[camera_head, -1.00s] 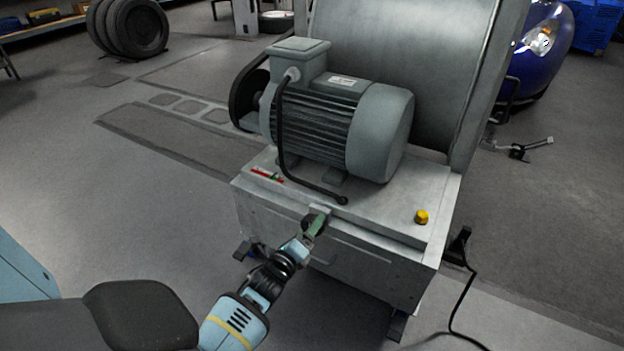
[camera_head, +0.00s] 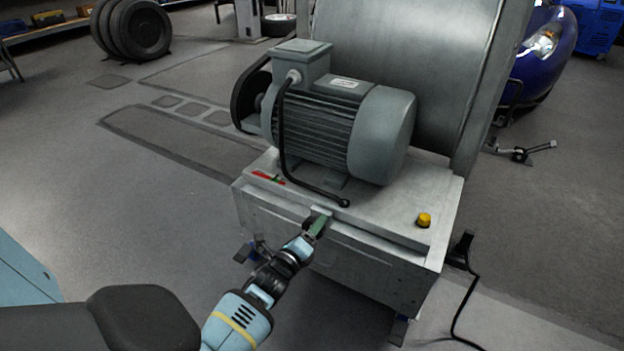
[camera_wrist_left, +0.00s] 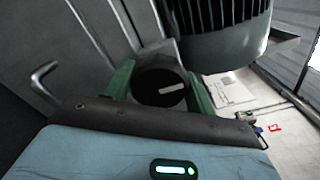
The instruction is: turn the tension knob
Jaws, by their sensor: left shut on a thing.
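The tension knob (camera_wrist_left: 160,83) is a dark round knob with a short white line on its face. In the left wrist view it sits between the two green fingers of my left gripper (camera_wrist_left: 160,90), which is shut on it. In the head view my left gripper (camera_head: 316,227) is at the upper front edge of the grey machine base (camera_head: 390,227), below the motor. There the fingers and wrist hide most of the knob. My right gripper is not in view.
A grey motor (camera_head: 335,125) with a black cable stands on the base, before a large drum (camera_head: 405,70). A yellow button (camera_head: 424,220) is on the top right. A bent metal handle (camera_wrist_left: 50,78) shows in the left wrist view. Floor to the left is clear.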

